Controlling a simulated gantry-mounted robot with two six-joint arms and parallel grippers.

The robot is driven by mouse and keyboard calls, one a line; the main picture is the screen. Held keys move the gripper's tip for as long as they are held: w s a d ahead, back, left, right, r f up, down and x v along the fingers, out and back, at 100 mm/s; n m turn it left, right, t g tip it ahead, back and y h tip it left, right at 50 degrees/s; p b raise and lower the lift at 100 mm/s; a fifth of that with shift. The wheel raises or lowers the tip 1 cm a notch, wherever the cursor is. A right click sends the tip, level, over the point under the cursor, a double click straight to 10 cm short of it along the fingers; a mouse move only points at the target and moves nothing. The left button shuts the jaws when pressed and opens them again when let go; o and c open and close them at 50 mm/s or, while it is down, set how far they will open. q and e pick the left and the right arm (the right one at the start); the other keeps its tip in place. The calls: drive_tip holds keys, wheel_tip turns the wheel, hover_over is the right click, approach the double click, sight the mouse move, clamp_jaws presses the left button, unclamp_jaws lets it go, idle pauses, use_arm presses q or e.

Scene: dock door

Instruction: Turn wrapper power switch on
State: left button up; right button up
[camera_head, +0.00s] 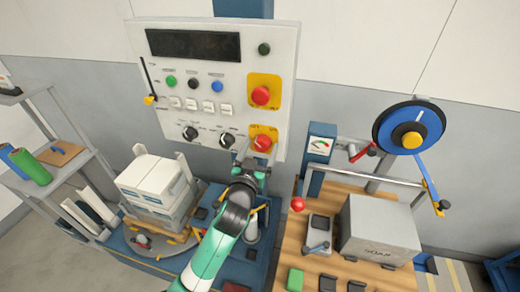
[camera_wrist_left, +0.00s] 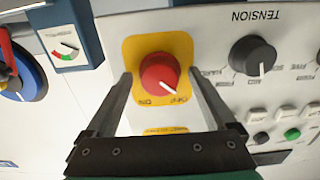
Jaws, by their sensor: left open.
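The power switch is a red rotary knob (camera_head: 263,142) on a yellow plate at the lower right of the white control panel (camera_head: 213,120). In the left wrist view the red knob (camera_wrist_left: 159,75) shows upside down, with OFF and ON lettering beside it. Its white mark points toward the OFF side. My left gripper (camera_head: 251,153) is at the panel by the knob. In the left wrist view its open fingers (camera_wrist_left: 160,80) stand on either side of the knob, with gaps visible. My right gripper is not in view.
A second red button (camera_head: 261,96) on yellow sits above the switch. Black dials (camera_head: 227,139) are just left of it. A gauge box (camera_head: 320,142) stands to the right. Stacked white boxes (camera_head: 152,181) and a grey box (camera_head: 378,229) stand lower down.

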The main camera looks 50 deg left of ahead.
use_arm(q)
drive_tip(key=shift+c, duration=0.2)
drive_tip(key=c, duration=1.3)
drive_tip(key=shift+c, duration=0.2)
drive_tip(key=shift+m, duration=0.3)
drive_tip(key=m+p, duration=0.2)
drive_tip(key=m, duration=0.1)
drive_tip(key=shift+r+m+p, duration=0.1)
drive_tip(key=shift+m+p, duration=0.2)
drive_tip(key=shift+p, duration=0.05)
drive_tip(key=m+p, duration=0.2)
drive_tip(key=m, duration=0.2)
drive_tip(key=shift+m, duration=0.3)
drive_tip(key=m+p, duration=0.2)
drive_tip(key=m, duration=0.2)
drive_tip(key=shift+p, duration=0.35)
drive_tip(key=m+p, duration=0.2)
drive_tip(key=m, duration=0.3)
